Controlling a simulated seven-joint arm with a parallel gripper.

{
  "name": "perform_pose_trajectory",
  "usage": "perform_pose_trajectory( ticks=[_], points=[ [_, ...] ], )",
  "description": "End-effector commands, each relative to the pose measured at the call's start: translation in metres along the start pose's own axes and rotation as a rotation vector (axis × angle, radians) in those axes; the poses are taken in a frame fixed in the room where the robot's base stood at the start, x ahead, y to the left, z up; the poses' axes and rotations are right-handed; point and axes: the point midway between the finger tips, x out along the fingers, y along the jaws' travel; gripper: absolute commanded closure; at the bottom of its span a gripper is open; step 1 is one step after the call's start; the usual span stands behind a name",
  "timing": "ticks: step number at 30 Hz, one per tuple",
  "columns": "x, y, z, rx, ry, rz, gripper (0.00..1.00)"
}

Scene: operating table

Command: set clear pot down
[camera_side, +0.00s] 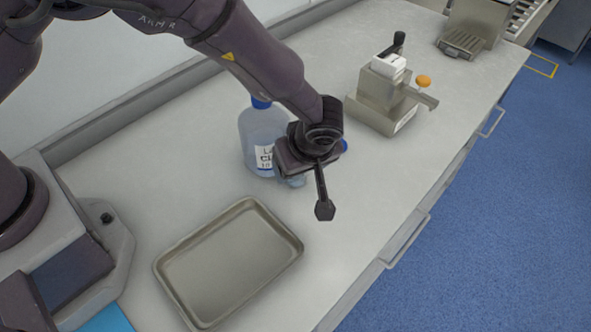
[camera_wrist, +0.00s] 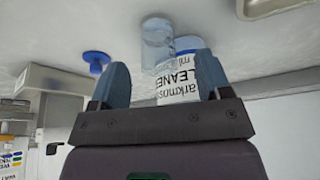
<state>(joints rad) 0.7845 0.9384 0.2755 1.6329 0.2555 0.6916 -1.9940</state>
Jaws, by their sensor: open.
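The clear pot (camera_wrist: 157,42) is a small see-through cylinder in the wrist view, just beyond my fingertips and roughly in line with the gap between them. It appears to rest on the pale worktop. My gripper (camera_wrist: 163,68) is open, with clear space between each finger and the pot. In the side view only a small bluish part of the pot (camera_side: 294,182) shows below my gripper, and my fingers are mostly hidden there.
A blue-capped cleaner bottle (camera_side: 257,138) stands close behind my gripper. A shallow metal tray (camera_side: 298,247) lies nearer the front. A metal device with an orange knob (camera_side: 380,100) stands to the right. A blue knob-like piece (camera_wrist: 96,58) is near the pot.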

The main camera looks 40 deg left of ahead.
Motion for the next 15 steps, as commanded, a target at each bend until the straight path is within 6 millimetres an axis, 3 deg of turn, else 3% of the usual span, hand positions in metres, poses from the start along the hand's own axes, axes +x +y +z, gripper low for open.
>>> perform_pose_trajectory(
  ticks=[9,15],
  points=[
    [0.043,0.003,-0.006,0.000,0.001,-0.003,0.29],
    [0.051,0.004,-0.005,0.000,0.000,0.000,0.29]
  ],
)
